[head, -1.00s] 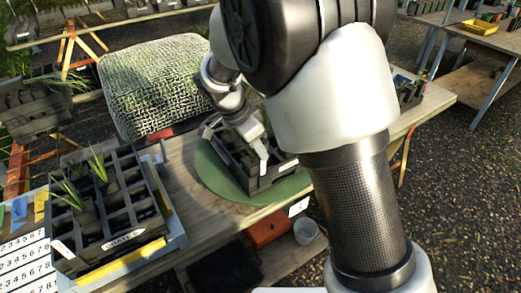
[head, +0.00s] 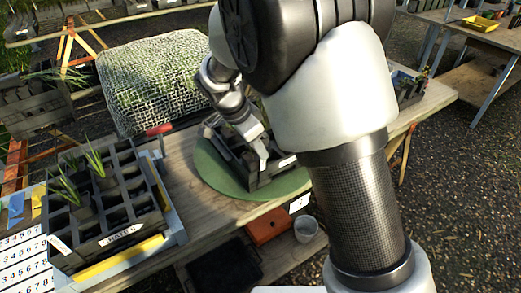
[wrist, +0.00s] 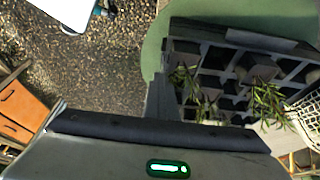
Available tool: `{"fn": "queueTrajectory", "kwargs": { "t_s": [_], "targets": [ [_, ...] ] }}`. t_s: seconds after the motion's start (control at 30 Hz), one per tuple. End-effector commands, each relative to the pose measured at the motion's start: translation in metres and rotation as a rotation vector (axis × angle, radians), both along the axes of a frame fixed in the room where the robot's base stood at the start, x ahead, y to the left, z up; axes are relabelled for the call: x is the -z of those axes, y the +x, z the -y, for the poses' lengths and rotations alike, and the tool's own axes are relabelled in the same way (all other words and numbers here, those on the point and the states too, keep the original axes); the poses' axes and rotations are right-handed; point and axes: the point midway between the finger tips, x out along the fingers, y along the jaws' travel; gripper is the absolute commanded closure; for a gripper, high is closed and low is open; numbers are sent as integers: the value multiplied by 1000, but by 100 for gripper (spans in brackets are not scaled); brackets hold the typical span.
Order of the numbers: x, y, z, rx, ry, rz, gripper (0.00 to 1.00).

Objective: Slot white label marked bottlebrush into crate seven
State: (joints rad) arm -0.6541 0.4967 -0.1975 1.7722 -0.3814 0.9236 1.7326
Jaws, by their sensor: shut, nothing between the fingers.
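My gripper (head: 264,156) is shut and empty. It points down at the near side of a dark crate (head: 262,183) on a round green mat (head: 218,186). Whether it touches the crate is unclear. The wrist view shows that crate's cells (wrist: 215,84), with dark pots and leafy plants in some of them. A white strip (head: 286,162) is on its near right side; its writing is too small to read. A second dark crate (head: 145,223) stands at the left. Its front plate (head: 121,235) seems to end in 6. I cannot make out a bottlebrush label.
A small white tag (head: 60,245) is at the left crate's near corner. Numbered white cards (head: 22,252) lie beside it. A mesh-covered mound (head: 155,80) stands behind. Bare bench (head: 183,180) lies between the crates. An orange box (head: 268,226) and grey pot (head: 306,230) are below.

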Motion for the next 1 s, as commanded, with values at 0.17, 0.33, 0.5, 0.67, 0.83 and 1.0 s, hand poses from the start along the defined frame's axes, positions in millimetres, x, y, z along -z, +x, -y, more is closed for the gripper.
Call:
{"fn": "queueTrajectory", "kwargs": {
  "t_s": [0.17, 0.33, 0.5, 0.67, 0.83, 1.0],
  "targets": [
    [1, 0, 0, 0, 0, 0, 90],
    [1, 0, 0, 0, 0, 0, 80],
    [1, 0, 0, 0, 0, 0, 80],
    [-11, -1, -5, -2, 2, 3, 80],
    [-44, -7, -17, -2, 4, 4, 80],
    [-83, -15, -32, -3, 3, 3, 80]
  ]
}}
